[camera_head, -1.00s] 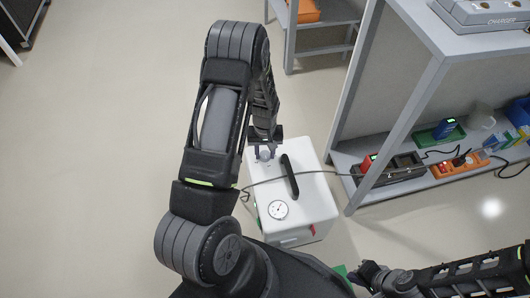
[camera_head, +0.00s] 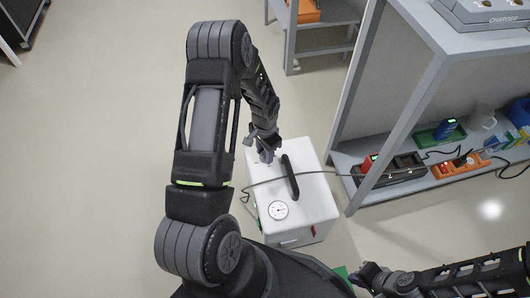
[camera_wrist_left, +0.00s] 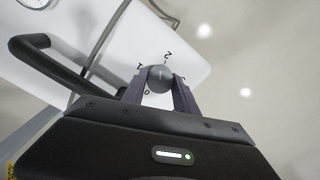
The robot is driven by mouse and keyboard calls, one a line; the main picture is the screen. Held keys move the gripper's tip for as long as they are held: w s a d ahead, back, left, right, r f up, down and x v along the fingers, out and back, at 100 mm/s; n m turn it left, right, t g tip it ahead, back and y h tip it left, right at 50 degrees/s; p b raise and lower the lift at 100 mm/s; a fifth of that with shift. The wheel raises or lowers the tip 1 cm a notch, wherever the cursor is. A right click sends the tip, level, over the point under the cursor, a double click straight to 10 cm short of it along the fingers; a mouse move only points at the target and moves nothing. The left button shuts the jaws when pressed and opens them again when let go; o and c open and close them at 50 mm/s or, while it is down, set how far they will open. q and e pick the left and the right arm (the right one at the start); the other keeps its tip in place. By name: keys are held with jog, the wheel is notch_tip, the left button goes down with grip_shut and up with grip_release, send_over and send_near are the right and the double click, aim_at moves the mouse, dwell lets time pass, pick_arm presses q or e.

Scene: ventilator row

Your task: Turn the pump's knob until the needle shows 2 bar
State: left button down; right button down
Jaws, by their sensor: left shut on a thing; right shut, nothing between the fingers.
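The pump is a white box (camera_head: 315,205) on the floor with a black handle (camera_head: 290,178) on top. Its round white gauge (camera_head: 278,210) faces up near the front; the needle is too small to read. My left gripper (camera_head: 266,152) is over the far left corner of the pump top. In the left wrist view, the left gripper (camera_wrist_left: 160,88) is shut on the grey round knob (camera_wrist_left: 160,75), with a printed scale around it showing 0, 1 and 2. My right gripper (camera_head: 362,275) is at the bottom of the head view, shut and empty, away from the pump.
A grey shelf unit (camera_head: 390,110) stands right of the pump, with a charger (camera_head: 490,12) on top and an orange power strip (camera_head: 455,165) below. A dark cable (camera_head: 335,172) runs across the pump top towards the shelf. The floor to the left is clear.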

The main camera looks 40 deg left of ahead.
pick_arm(q)
jog(key=shift+m, duration=1.4)
jog(key=c, duration=0.9)
grip_release()
jog(key=shift+c, duration=0.2)
jog(key=shift+r, duration=0.1)
notch_tip(320, 180, up, 8)
jog(key=shift+f+p, duration=0.15)
jog(key=shift+p, duration=0.95)
